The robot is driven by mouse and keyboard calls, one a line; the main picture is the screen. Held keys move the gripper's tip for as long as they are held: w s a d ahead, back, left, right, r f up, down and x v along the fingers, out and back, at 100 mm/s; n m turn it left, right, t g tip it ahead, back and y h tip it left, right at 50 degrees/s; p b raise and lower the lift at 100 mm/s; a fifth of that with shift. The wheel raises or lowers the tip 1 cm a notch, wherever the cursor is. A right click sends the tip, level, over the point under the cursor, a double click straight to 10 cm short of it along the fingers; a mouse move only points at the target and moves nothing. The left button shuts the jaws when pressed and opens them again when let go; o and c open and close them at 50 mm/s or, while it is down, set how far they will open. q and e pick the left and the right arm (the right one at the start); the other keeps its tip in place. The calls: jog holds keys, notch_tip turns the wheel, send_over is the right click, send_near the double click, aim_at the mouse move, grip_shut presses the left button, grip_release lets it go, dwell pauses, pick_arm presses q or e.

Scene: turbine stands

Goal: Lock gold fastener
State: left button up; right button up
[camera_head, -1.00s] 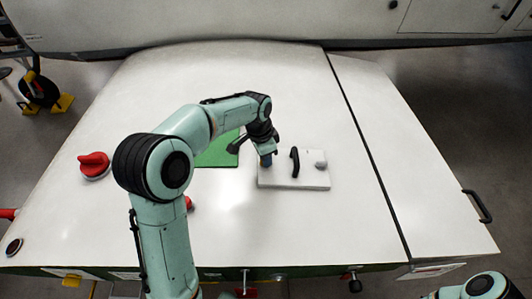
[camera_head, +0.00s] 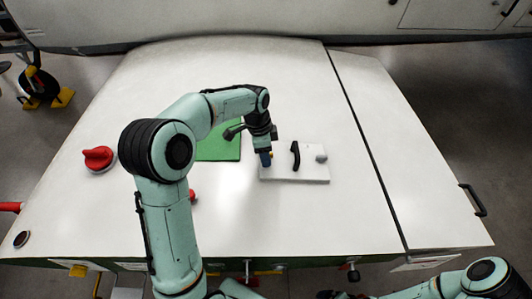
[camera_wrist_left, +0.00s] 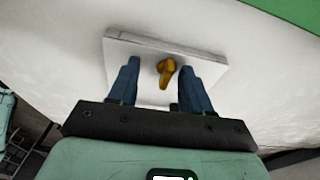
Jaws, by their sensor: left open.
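The gold fastener (camera_wrist_left: 166,70) sits on a white square plate (camera_wrist_left: 205,70) in the left wrist view. It looks like a small lever with a round head, its arm pointing toward my gripper. My left gripper (camera_wrist_left: 157,82) is open, with one blue finger on each side of the fastener and visible gaps between. In the head view the left gripper (camera_head: 266,160) points down over the left end of the white plate (camera_head: 305,176) and hides the fastener there. Whether the fingertips touch the plate cannot be told. My right gripper is not in view.
A black handle (camera_head: 295,155) and a grey knob (camera_head: 321,158) stand on the same plate, right of my left gripper. A green mat (camera_head: 218,147) lies behind my left arm. A red knob (camera_head: 98,158) is at the left. The white surface right of the plate is clear.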

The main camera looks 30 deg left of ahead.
pick_arm(q)
jog(key=shift+w+r, duration=0.1)
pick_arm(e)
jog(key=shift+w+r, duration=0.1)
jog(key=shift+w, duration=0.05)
pick_arm(q)
jog(key=shift+r+p, duration=0.45)
jog(key=shift+r, duration=0.9)
jog(key=shift+d+r, duration=0.15)
jog(key=shift+r, duration=1.3)
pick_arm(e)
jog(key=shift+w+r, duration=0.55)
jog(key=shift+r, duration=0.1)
